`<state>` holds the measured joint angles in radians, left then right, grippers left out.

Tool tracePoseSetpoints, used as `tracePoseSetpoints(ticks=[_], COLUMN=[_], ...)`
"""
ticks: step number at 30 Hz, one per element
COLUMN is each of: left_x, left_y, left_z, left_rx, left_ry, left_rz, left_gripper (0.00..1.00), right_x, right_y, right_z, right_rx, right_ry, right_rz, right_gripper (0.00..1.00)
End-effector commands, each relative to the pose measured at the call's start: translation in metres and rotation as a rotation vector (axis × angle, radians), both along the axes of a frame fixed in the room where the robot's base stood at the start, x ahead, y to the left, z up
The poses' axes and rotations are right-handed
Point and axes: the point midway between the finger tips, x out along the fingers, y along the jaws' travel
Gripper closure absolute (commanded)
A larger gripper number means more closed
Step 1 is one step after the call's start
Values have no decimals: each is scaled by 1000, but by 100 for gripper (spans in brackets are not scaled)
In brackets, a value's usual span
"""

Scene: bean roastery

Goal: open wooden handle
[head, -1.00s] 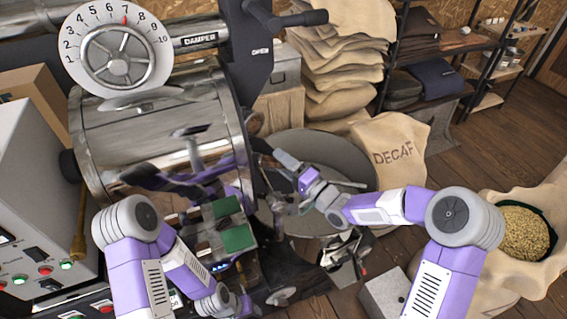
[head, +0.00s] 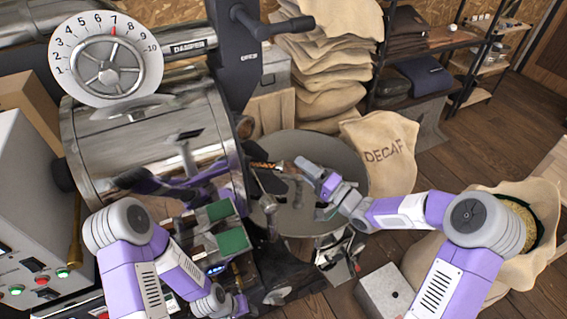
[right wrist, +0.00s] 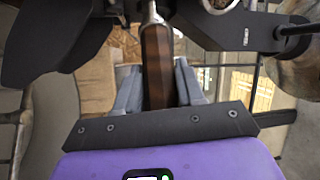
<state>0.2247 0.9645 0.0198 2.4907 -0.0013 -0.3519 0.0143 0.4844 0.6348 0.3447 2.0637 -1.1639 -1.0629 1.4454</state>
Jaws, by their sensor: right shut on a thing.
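The wooden handle (right wrist: 157,62) shows in the right wrist view as a dark brown faceted grip on a metal shank. It lies between the two fingers of my right gripper (right wrist: 157,88), which is shut on it. In the head view my right gripper (head: 303,168) is at the front of the roaster drum (head: 150,140), above the round cooling tray (head: 345,165); the handle is hard to make out there. A small orange-brown patch (head: 263,166) shows by the drum front. My left gripper (head: 225,300) is low, near the roaster's base; its fingers are unclear.
A dial marked with numbers (head: 107,60) is on the drum's upper left. A control box (head: 35,200) stands at the left. A DECAF sack (head: 385,155) and an open bean sack (head: 490,265) are at the right. Stacked sacks (head: 325,60) stand behind.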

Motion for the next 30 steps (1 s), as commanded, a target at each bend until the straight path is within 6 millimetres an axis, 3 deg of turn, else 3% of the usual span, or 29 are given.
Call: tracePoseSetpoints(ticks=[4,14,15,18,30], left_x=[0,0,0,0,0], left_y=[0,0,0,0,0], left_z=[8,7,7,7,8], left_rx=[0,0,0,0,0], left_ry=[0,0,0,0,0], left_rz=[0,0,0,0,0], left_gripper=[57,57,57,57,57], right_x=[-4,-5,-5,-5,-11], right_y=[-21,-23,-23,-23,-30], right_z=[2,0,0,0,-1], right_rx=[1,3,3,2,1], right_ry=[1,2,2,1,2], right_rz=[-4,-2,-2,-1,-3], right_gripper=[100,100,57,42,41])
